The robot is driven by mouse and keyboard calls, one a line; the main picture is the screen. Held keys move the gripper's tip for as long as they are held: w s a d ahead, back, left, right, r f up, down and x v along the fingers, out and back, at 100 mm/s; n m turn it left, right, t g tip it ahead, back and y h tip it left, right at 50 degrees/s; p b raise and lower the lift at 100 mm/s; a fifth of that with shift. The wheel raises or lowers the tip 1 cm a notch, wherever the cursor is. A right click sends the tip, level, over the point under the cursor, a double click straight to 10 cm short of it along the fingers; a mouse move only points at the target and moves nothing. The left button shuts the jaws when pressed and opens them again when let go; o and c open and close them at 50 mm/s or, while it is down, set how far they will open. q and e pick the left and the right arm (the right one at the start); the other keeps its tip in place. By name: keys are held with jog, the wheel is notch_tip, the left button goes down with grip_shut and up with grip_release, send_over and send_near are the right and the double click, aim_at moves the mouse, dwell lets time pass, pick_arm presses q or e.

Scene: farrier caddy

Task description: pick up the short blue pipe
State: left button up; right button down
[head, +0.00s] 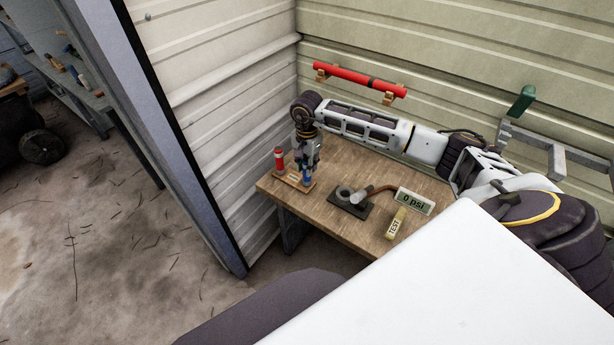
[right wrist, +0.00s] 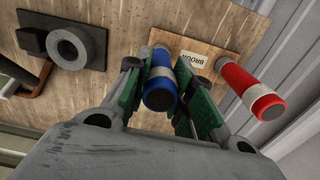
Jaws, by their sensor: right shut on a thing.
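The short blue pipe (right wrist: 160,90) stands between the two green-padded fingers of my right gripper (right wrist: 167,100) in the right wrist view. My right gripper is shut on it, with the pipe's end toward the camera. In the head view my right gripper (head: 306,165) points down over the wooden base board, and a bit of the blue pipe (head: 307,179) shows below the fingers. The pipe's far end seems to be at the board; I cannot tell whether it still touches it. My left gripper is not in view.
A red pipe (head: 279,160) stands on the same small board (head: 293,181). On the table (head: 331,213) are a dark fixture with a ring (head: 344,195), a "0 psi" display (head: 414,201) and a yellow TEST piece (head: 397,224). A long red tube (head: 360,80) hangs on the wall behind.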

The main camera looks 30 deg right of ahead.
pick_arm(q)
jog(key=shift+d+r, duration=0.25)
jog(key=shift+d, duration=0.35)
pick_arm(e)
jog(key=shift+r, duration=0.55)
pick_arm(q)
jog(key=shift+p, duration=0.3)
pick_arm(e)
jog(key=shift+r, duration=0.15)
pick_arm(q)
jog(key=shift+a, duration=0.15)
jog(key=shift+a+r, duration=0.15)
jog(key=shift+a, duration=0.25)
pick_arm(e)
jog(key=shift+r, duration=0.2)
jog(key=shift+r+p, duration=0.7)
jog(key=shift+r, duration=0.65)
jog(key=shift+r+p, duration=0.3)
jog(key=shift+r, duration=0.3)
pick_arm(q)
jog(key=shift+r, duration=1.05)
pick_arm(e)
jog(key=shift+r, duration=0.35)
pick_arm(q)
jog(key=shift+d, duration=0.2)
